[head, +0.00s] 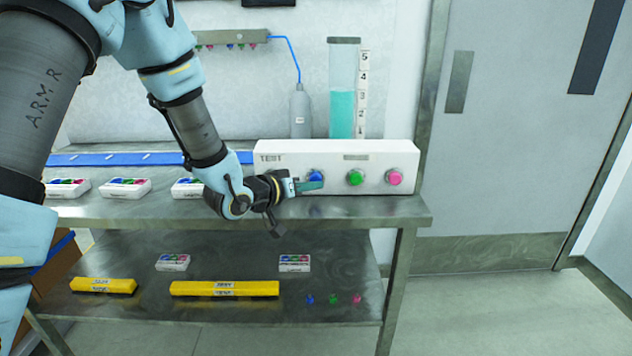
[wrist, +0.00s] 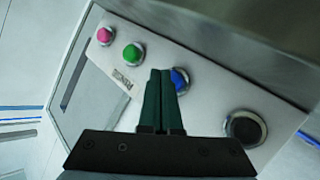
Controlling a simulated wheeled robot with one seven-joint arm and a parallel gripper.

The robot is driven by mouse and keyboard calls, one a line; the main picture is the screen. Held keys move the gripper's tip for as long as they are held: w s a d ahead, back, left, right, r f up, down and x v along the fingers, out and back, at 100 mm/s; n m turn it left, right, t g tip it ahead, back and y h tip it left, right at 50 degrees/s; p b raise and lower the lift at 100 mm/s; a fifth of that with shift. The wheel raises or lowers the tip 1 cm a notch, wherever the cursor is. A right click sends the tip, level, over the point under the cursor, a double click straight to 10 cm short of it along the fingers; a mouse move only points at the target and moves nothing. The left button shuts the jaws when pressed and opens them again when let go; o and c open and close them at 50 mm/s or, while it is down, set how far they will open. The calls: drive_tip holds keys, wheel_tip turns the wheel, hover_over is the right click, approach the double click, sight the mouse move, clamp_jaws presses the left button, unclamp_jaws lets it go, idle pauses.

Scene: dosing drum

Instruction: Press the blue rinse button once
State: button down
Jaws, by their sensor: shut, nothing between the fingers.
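The blue button (head: 316,174) is on the front of the white TEST box (head: 400,155), left of the green button (head: 355,177) and the pink button (head: 394,177). My gripper (head: 318,185) is shut and empty, with its green fingertips in front of the box just below the blue button. In the wrist view, the shut fingertips (wrist: 160,73) lie beside the blue button (wrist: 181,80) and cover part of it. I cannot tell whether they touch it. A black round button (wrist: 245,129) is on the other side, mostly hidden behind my gripper in the head view.
A clear cylinder (head: 342,112) with teal liquid and a number scale stands behind the box, beside a grey bottle (head: 300,112). Several small white boxes with coloured tops stand on the bench to the left. Yellow bars (head: 224,288) lie on the lower shelf.

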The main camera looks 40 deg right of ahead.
drive_tip(key=shift+w+d, duration=0.2)
drive_tip(key=shift+w, duration=0.05)
drive_tip(key=shift+w+d, duration=0.35)
drive_tip(key=shift+w, duration=0.05)
idle(0.8)
drive_tip(key=shift+s+a, duration=0.6)
drive_tip(key=shift+s, duration=0.1)
idle(0.3)
drive_tip(key=shift+s+a+b, duration=0.35)
drive_tip(key=shift+s+a, duration=0.45)
drive_tip(key=shift+s, duration=0.2)
drive_tip(key=shift+s+a+b, duration=0.35)
drive_tip(key=shift+s+a, duration=0.45)
drive_tip(key=shift+s, duration=0.15)
